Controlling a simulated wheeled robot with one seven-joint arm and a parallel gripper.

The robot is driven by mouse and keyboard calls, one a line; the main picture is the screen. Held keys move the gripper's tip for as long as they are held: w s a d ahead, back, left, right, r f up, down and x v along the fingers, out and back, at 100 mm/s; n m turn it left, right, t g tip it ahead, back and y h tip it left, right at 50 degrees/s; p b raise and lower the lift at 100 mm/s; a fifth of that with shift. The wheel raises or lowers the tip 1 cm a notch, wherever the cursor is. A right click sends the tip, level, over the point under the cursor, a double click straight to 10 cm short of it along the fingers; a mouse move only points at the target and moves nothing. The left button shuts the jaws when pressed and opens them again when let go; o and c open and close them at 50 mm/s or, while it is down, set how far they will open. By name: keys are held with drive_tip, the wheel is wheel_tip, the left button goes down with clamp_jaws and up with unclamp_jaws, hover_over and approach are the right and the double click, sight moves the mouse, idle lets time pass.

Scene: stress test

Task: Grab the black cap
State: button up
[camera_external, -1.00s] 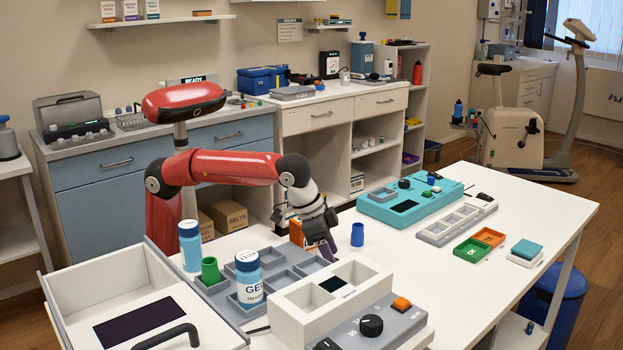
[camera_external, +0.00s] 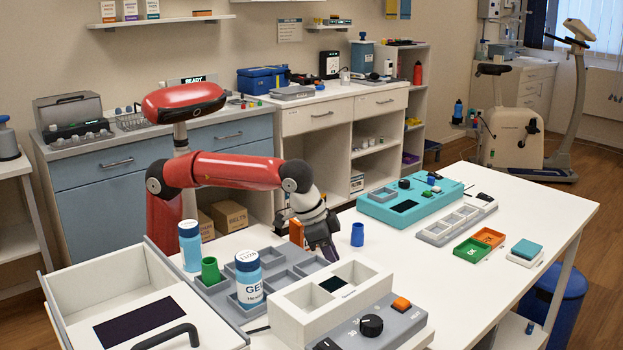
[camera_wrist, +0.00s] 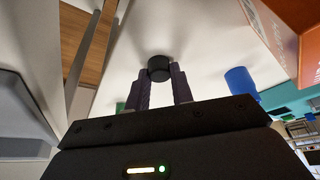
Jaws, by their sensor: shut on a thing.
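The black cap (camera_wrist: 158,67) is a small dark cylinder between the fingertips of my gripper (camera_wrist: 160,78) in the wrist view. The two dark ribbed fingers are closed against its sides. In the external view, my gripper (camera_external: 329,252) points down near the table, behind the white two-bay box. The cap cannot be made out there. I cannot tell whether the cap touches the tabletop.
An orange box (camera_external: 296,232) stands close on the left of my gripper, and a blue cup (camera_external: 357,235) on its right. The grey compartment tray (camera_external: 222,289) and white two-bay box (camera_external: 292,318) are in front.

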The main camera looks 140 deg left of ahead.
drive_tip(key=shift+r, duration=0.1)
wheel_tip(320, 180, up, 20)
drive_tip(key=p, duration=0.3)
